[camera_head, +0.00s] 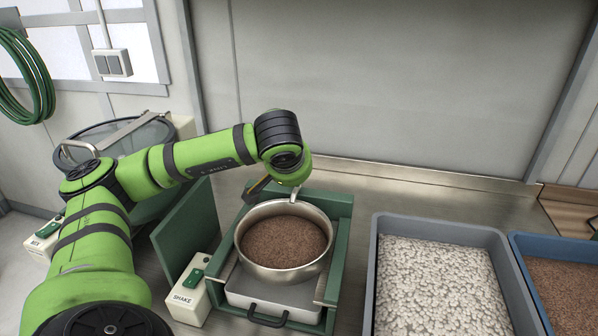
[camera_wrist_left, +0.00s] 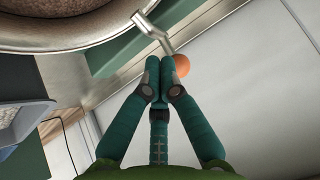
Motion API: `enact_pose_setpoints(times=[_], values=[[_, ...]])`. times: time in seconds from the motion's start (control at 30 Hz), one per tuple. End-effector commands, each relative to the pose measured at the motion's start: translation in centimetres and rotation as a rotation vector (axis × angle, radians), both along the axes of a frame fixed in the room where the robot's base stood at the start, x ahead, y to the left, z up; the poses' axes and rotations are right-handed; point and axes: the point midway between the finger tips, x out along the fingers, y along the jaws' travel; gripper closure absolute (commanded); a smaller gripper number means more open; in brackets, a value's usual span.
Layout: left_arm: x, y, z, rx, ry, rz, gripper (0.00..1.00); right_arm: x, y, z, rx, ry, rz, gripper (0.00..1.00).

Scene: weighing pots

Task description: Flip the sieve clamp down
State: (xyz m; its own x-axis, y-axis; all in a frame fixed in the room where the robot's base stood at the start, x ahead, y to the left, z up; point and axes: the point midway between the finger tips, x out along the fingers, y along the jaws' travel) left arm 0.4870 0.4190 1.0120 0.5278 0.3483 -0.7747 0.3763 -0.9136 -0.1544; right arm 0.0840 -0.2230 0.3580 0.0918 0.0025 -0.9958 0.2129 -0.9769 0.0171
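The sieve (camera_head: 285,268) is a round metal pan of brown granules, set in a green shaker frame (camera_head: 343,235). The sieve clamp (camera_head: 295,194) shows as a bent metal lever at the sieve's back rim. In the left wrist view the clamp lever (camera_wrist_left: 150,25) runs from beside the rim to an orange knob (camera_wrist_left: 183,66). My left gripper (camera_wrist_left: 161,62) has its teal fingers together, with the tips beside the knob. The knob is partly hidden behind a finger; I cannot tell whether they touch. My right gripper is not in view.
A green panel and a SHAKE switch box (camera_head: 191,290) stand left of the sieve. A grey tray (camera_head: 376,275) of white pebbles and a blue tray (camera_head: 530,290) of brown granules are at right. A wall closes off the back.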

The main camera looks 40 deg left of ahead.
Motion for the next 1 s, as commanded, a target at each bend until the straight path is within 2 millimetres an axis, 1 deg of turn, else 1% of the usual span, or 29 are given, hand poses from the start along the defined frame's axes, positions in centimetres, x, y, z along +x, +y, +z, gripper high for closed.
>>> enact_pose_setpoints(times=[0.03,0.07,0.1,0.3,0.4,0.5,0.67,1.0], values=[[-0.2,0.1,2.1,0.001,-0.001,0.001,1.0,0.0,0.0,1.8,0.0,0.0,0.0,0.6],[-0.9,-0.5,1.3,0.001,-0.001,-0.004,1.0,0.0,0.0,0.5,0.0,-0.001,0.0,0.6],[-1.7,-1.1,1.5,0.002,-0.003,-0.005,1.0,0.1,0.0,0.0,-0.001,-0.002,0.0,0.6],[-5.2,-3.3,3.2,0.001,-0.003,-0.003,1.0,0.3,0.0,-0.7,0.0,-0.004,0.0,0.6],[-6.5,-4.0,3.9,0.0,-0.003,-0.002,1.0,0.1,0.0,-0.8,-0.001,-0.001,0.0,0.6],[-7.3,-4.6,4.3,-0.001,-0.002,-0.002,1.0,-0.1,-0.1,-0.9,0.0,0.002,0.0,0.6],[-7.9,-4.9,4.6,-0.001,0.0,0.001,1.0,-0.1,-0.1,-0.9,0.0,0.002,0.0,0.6],[-7.9,-4.9,4.6,-0.001,0.001,0.001,1.0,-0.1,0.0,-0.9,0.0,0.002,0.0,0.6]])
